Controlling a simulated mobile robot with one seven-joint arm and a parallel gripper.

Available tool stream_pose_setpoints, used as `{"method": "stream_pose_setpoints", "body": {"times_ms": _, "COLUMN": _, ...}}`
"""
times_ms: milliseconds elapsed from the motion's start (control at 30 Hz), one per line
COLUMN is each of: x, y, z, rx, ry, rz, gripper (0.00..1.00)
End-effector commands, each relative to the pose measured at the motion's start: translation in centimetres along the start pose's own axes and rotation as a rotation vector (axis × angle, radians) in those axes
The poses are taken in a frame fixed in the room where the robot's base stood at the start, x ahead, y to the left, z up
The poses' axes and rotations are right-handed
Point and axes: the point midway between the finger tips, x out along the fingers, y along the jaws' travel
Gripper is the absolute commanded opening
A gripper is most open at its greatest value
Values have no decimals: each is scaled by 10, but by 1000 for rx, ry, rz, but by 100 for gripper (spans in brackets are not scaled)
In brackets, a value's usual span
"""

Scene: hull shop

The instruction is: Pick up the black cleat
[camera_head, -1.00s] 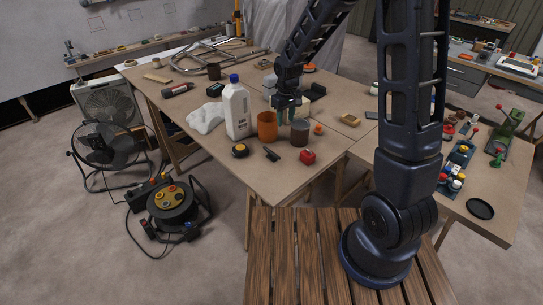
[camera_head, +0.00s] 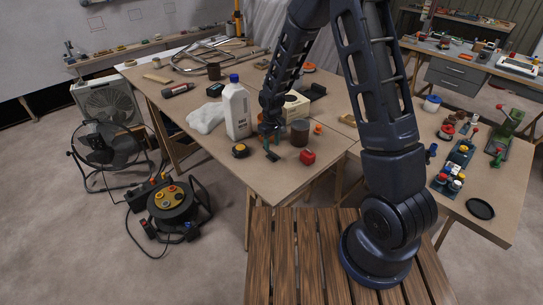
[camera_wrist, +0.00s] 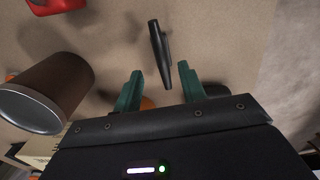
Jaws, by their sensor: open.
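The black cleat (camera_wrist: 160,54) lies on the tan worktop in the wrist view, ahead of and roughly between my two green fingertips. In the head view the cleat (camera_head: 273,156) shows near the table's front edge, just below my gripper (camera_head: 268,138). My gripper (camera_wrist: 163,88) is open and empty, with its fingers apart on either side of the cleat's near end. I cannot tell how high the fingertips are above the worktop.
A brown cup (camera_wrist: 48,92) stands close to the left finger in the wrist view. In the head view, a red block (camera_head: 308,157), a yellow-and-black tape measure (camera_head: 240,151) and a white bottle (camera_head: 237,110) stand near the cleat. The table edge (camera_head: 254,199) is close in front.

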Motion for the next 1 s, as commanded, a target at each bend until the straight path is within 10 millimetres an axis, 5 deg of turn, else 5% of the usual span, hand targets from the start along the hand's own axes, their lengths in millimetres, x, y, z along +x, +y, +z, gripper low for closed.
{"method": "stream_pose_setpoints", "body": {"times_ms": 500, "x": 48, "y": -4, "z": -2, "rx": 1, "ry": -3, "rz": -1, "gripper": 41}}
{"method": "stream_pose_setpoints", "body": {"times_ms": 767, "x": 52, "y": -4, "z": -3, "rx": 1, "ry": 0, "rz": -1, "gripper": 41}}
{"method": "stream_pose_setpoints", "body": {"times_ms": 1000, "x": 52, "y": -4, "z": -3, "rx": 0, "ry": 0, "rz": -1, "gripper": 0}}
